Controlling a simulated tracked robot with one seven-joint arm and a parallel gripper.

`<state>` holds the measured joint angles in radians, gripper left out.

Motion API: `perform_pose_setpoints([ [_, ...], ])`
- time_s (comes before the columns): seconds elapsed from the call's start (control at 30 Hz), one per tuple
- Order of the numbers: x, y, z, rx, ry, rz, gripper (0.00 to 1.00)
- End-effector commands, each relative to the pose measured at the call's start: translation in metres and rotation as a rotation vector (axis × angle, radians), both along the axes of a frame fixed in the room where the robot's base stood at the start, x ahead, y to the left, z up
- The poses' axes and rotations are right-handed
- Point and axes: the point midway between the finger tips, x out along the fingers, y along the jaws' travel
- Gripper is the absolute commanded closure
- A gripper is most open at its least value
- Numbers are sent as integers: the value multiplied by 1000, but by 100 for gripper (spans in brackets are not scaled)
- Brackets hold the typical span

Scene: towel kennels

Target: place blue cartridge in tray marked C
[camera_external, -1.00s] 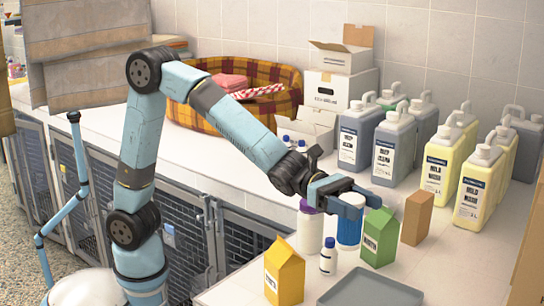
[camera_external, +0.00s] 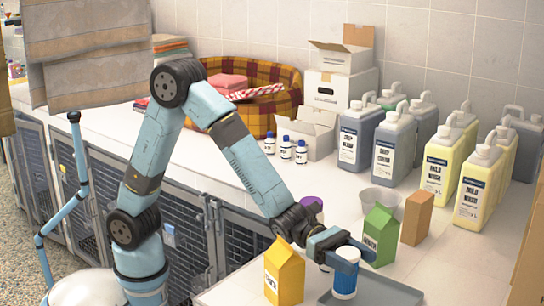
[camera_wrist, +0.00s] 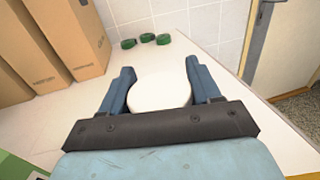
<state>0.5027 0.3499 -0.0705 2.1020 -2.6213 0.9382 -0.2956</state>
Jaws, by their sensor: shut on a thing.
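The blue cartridge (camera_external: 345,281) has a white lid and a white lower band. It stands upright in my gripper (camera_external: 346,251), which is shut around its upper part. In the wrist view the round white lid (camera_wrist: 159,92) sits between the two fingers of my gripper (camera_wrist: 160,74). A grey tray (camera_external: 393,289) lies at the bottom edge of the external view, partly cut off. The cartridge is over the tray's left part; I cannot tell whether its base touches the tray. No letter C is visible on the tray.
A yellow carton (camera_external: 284,274) stands close left of my gripper. A green carton (camera_external: 380,236), a brown box (camera_external: 416,218) and a pale bowl (camera_external: 381,200) stand behind. Several large jugs (camera_external: 480,187) fill the back right. Free counter lies right of the tray.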

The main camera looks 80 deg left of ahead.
Motion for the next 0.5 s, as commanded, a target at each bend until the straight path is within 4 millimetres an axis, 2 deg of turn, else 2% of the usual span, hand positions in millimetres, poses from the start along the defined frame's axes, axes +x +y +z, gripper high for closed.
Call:
perform_pose_setpoints([
  [0.2,0,0,-27,0,2,0,76],
  [0.5,0,0,-29,0,0,0,76],
])
